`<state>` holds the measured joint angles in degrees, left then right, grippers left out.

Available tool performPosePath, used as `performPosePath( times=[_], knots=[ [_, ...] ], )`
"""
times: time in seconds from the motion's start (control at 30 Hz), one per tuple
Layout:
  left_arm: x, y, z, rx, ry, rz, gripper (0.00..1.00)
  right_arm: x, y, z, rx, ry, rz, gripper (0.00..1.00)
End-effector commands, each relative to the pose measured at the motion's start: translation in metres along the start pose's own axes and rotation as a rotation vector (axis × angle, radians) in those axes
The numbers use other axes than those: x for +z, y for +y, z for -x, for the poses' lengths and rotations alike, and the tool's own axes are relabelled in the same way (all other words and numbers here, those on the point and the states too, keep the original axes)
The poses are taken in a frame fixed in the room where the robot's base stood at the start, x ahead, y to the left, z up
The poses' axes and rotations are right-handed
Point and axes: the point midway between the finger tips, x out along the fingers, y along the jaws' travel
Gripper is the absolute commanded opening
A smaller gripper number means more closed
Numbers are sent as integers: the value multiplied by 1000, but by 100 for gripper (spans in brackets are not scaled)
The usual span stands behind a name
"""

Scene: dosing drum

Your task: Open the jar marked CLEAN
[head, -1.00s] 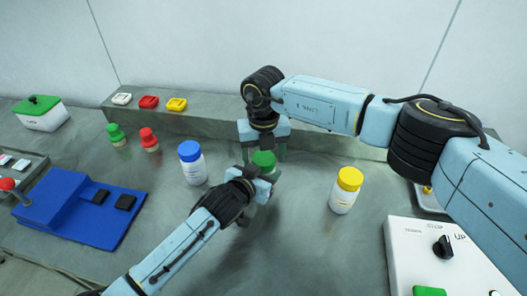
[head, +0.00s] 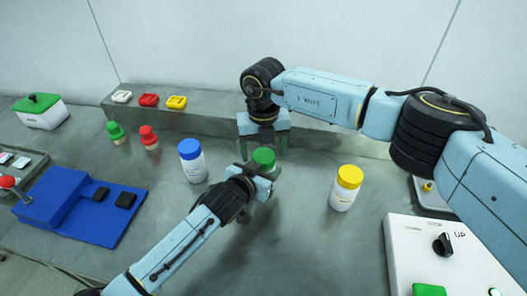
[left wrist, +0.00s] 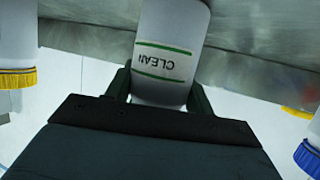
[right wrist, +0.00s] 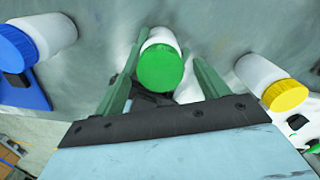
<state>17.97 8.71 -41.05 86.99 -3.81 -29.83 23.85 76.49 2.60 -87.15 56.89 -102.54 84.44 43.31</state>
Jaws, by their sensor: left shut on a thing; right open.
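The jar marked CLEAN (left wrist: 163,50) is white with green lines and lettering, seen in the left wrist view. Its green lid (head: 264,158) is on it in the head view and faces the camera in the right wrist view (right wrist: 160,68). My left gripper (left wrist: 160,90) is shut on the jar's body, one finger on each side; in the head view the hand (head: 240,190) hides much of the jar. My right gripper (right wrist: 165,75) is open above the jar, its fingers on either side of the lid and apart from it. It also shows in the head view (head: 263,148).
A blue-lidded jar (head: 192,161) stands left and a yellow-lidded jar (head: 345,188) right of the held jar. Green (head: 116,133) and red (head: 149,138) stoppered pieces stand further left. A white control box (head: 440,250) is at front right. A grey ledge (head: 210,121) runs behind.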

Motion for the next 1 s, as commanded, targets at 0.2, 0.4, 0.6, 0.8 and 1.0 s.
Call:
performPosePath(
  times=[0.2, 0.4, 0.6, 0.8, 1.0],
  knots=[
    [0, 0, 0, 0, -1, 0, 0, 0, -1, 30, -1, -1, 1, 74],
    [0, 0, 0, 0, -1, 0, 0, 0, -1, 34, -1, 1, 0, 74],
    [0, 0, 0, 0, -1, 0, 71, 0, 0, 34, -1, 1, 0, 74],
    [0, 0, 0, 0, -1, 0, 78, 0, 0, 34, -1, 1, 0, 74],
    [0, 0, 3, 0, -1, 0, 78, 0, 0, 34, 0, 1, 0, 74]
  ],
)
